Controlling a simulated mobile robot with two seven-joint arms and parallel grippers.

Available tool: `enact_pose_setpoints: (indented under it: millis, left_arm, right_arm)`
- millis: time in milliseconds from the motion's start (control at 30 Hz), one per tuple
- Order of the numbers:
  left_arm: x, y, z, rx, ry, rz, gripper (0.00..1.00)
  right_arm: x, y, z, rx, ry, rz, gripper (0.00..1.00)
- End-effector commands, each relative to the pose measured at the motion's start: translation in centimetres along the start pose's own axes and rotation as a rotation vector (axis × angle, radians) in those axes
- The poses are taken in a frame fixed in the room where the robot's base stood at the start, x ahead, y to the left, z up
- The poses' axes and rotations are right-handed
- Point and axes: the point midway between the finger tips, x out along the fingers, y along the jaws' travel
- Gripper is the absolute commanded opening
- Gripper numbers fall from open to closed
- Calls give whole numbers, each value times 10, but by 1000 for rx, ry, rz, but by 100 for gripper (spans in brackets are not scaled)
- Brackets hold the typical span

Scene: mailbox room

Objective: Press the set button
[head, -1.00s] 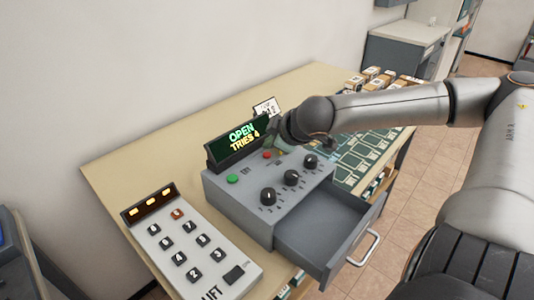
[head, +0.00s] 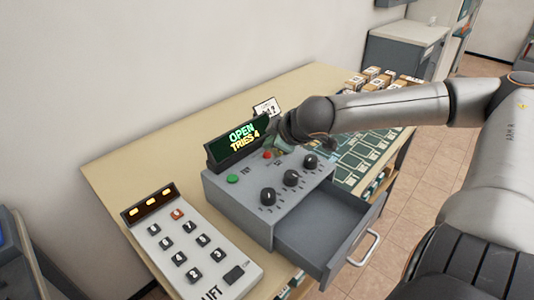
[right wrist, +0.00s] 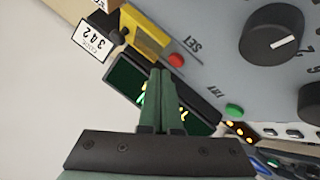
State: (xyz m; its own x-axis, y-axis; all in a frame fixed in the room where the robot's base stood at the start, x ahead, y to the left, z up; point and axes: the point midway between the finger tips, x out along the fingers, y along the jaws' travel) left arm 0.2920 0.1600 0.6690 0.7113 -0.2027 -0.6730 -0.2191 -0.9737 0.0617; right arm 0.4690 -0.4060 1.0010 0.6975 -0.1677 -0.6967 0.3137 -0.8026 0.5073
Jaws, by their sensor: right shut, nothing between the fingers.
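The set button is the red button (head: 267,154) on top of the grey control box (head: 222,192). In the right wrist view the red button (right wrist: 176,60) sits beside the printed word SET. My right gripper (head: 276,146) is shut and empty, just behind and beside the red button in the head view. In the right wrist view its fingertips (right wrist: 162,71) point toward the red button, with a small gap in the picture. I cannot tell how high they are above the panel. My left gripper is not in view.
The display (head: 240,138) reads OPEN, TRIES 4. A green button (head: 232,179) marked TRY and three black dials (head: 291,177) share the panel. The box's drawer (head: 328,232) stands open. A LIFT keypad (head: 190,245) lies at the front left. A yellow block (right wrist: 143,34) is near the fingers.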

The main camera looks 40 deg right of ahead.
Motion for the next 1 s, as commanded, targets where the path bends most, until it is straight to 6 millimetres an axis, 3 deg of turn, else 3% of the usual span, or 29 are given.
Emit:
enact_pose_setpoints:
  millis: [1000]
  left_arm:
    - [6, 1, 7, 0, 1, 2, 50]
  right_arm:
    - [7, -5, 5, 0, 0, 0, 0]
